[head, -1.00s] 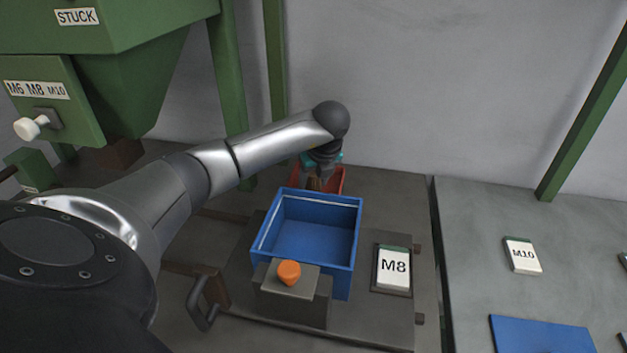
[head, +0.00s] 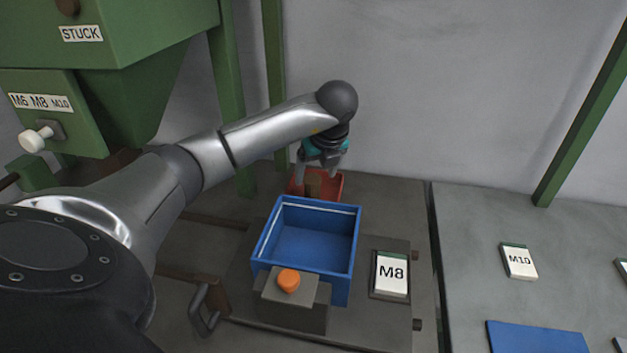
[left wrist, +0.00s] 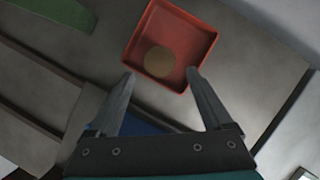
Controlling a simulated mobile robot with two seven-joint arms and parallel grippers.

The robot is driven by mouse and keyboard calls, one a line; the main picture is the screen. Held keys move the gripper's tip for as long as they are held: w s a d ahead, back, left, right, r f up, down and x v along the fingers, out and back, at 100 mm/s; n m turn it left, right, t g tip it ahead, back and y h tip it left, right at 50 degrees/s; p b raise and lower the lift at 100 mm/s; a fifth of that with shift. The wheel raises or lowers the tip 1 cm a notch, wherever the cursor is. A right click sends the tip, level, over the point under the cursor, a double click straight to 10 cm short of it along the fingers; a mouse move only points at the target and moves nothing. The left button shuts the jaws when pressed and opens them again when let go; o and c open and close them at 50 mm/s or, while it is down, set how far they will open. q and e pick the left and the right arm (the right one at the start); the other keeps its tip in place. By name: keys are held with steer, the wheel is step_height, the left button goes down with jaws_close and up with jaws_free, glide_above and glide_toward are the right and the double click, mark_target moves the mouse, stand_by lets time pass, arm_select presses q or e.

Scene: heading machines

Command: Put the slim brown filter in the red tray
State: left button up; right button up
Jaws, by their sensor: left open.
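The slim brown filter (head: 313,184) stands in the red tray (head: 337,185), behind the blue bin in the head view. In the left wrist view the brown filter (left wrist: 158,62) shows as a round top inside the red tray (left wrist: 190,31), near the tray wall closest to my fingers. My left gripper (head: 318,177) is open and empty above the tray. Its two fingers (left wrist: 160,84) are apart in the left wrist view, and the filter lies beyond their tips. My right gripper is in neither view.
A blue bin (head: 350,243) stands just in front of the red tray. An orange button (head: 288,281) on a grey box and an M8 card (head: 391,273) are nearby. A green machine (head: 130,75) stands at the left. The wall (head: 450,90) rises behind.

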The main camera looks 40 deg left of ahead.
arm_select(q)
steer(key=shift+v, duration=2.75)
